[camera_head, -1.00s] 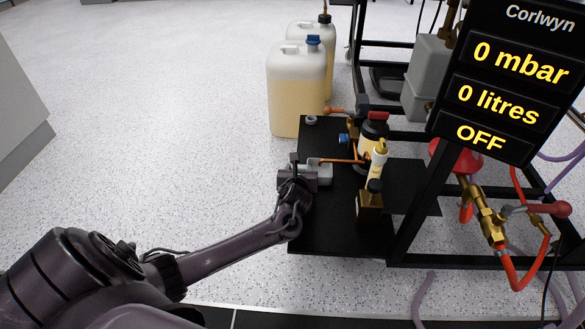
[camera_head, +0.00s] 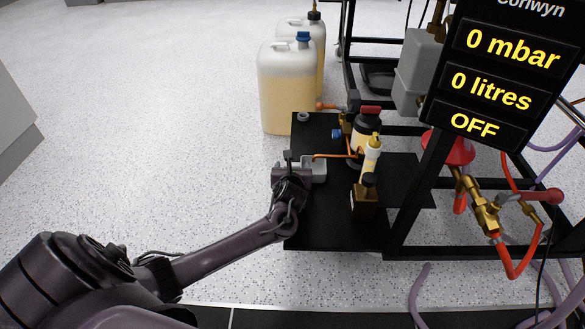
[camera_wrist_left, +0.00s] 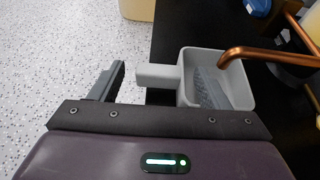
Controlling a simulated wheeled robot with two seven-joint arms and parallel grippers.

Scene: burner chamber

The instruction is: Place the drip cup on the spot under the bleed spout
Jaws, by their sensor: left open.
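The drip cup (camera_head: 318,168) is a small light grey square cup on the black shelf, near its left edge. In the left wrist view the cup (camera_wrist_left: 247,88) is upright, with its handle tab pointing left. The copper bleed spout (camera_head: 335,156) ends over the cup; its bent tip (camera_wrist_left: 228,58) shows above the opening. My left gripper (camera_head: 291,165) is at the cup's left side. In the wrist view its open fingers (camera_wrist_left: 158,72) lie either side of the handle, and the right finger overlaps the cup's inside. Whether a finger touches the cup cannot be told. My right gripper is out of view.
The black shelf (camera_head: 325,225) has clear room at its front. A brass block with a yellow-capped bottle (camera_head: 366,195) and a dark-topped pump (camera_head: 368,135) stand to the right. Two jerrycans (camera_head: 288,90) stand behind. A display (camera_head: 500,80) and black frame are at right.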

